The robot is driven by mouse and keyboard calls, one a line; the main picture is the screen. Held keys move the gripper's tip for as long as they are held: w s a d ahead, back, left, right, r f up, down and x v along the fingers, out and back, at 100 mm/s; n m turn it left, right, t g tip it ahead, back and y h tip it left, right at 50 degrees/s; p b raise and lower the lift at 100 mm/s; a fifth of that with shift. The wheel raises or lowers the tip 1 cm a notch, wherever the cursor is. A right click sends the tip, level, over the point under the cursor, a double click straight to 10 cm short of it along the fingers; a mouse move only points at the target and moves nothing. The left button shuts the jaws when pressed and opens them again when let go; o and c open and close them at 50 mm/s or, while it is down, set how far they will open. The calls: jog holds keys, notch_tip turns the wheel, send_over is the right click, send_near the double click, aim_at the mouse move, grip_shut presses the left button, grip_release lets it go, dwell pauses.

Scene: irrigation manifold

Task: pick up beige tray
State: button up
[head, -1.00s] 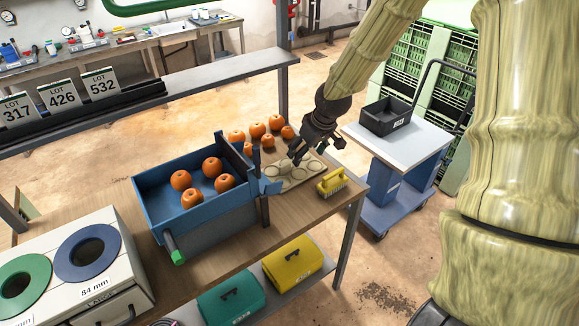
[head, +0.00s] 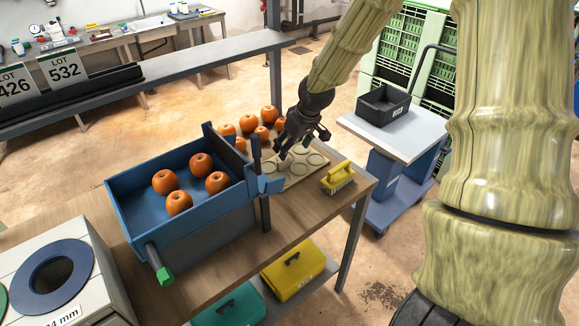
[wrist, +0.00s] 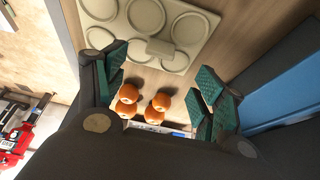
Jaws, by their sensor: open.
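The beige tray (head: 297,171) lies flat on the wooden bench, between the blue bin and the yellow brush. It has several round recesses, and the ones I can see are empty. My gripper (head: 303,146) is open above the far side of the tray, with nothing between its fingers. In the wrist view the tray (wrist: 160,47) fills the upper middle, with a small raised tab on its near edge. The green-padded fingers (wrist: 160,82) are spread wide around that edge. I cannot tell whether they touch the tray. Part of the tray's far edge is hidden by the gripper in the head view.
Several oranges (head: 249,123) sit just behind the tray. The blue bin (head: 190,225) with more oranges stands left. The yellow brush (head: 338,178) is close on the right. A cart (head: 400,135) carrying a black bin (head: 383,105) stands beyond the bench.

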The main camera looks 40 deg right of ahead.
aim_at(285, 169)
jog(key=x, duration=0.3)
jog(key=shift+w+d+f, duration=0.1)
jog(key=shift+f, duration=0.2)
jog(key=shift+p+x, duration=1.05)
jog(key=shift+x, duration=2.15)
jog(key=shift+w, duration=0.1)
jog(key=c, duration=1.2)
jog(key=shift+o, duration=0.2)
